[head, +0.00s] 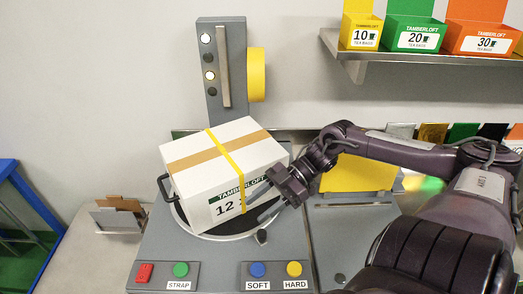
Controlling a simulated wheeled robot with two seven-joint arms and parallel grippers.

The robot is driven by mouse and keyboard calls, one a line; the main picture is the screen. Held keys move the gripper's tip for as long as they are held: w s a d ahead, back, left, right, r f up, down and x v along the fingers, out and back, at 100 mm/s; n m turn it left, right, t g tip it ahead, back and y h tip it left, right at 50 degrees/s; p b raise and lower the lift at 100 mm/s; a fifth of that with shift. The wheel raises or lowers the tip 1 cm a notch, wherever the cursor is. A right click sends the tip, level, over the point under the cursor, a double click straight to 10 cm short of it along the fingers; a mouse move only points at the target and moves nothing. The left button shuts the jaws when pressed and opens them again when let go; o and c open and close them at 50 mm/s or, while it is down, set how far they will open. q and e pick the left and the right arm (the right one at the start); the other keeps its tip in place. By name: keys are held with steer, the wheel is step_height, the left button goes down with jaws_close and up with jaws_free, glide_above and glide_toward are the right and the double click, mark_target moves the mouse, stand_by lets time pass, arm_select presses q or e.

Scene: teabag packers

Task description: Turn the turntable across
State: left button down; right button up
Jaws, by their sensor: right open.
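The turntable (242,226) is a dark round plate with a pale rim, set in a grey machine top. A white carton (198,186) with brown tape, a yellow strap over it and a "TAMBERLOFT 12" label sits on it at an angle and hides most of it. A dark handle (164,187) stands out at the turntable's left edge. My right gripper (262,203) is open at the carton's right front corner, low over the turntable's right side. Whether it touches the carton or the turntable I cannot tell. My left gripper is out of view.
A grey post (211,95) with lamps and a yellow wheel (257,75) stands behind. The front panel has a red switch (145,272), a green STRAP button (181,269), a blue SOFT button (257,269) and a yellow HARD button (294,268). A shelf (420,65) holds tea boxes.

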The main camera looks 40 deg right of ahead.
step_height(320, 180, up, 7)
steer(key=shift+r+p, duration=0.15)
steer(key=shift+p, duration=0.2)
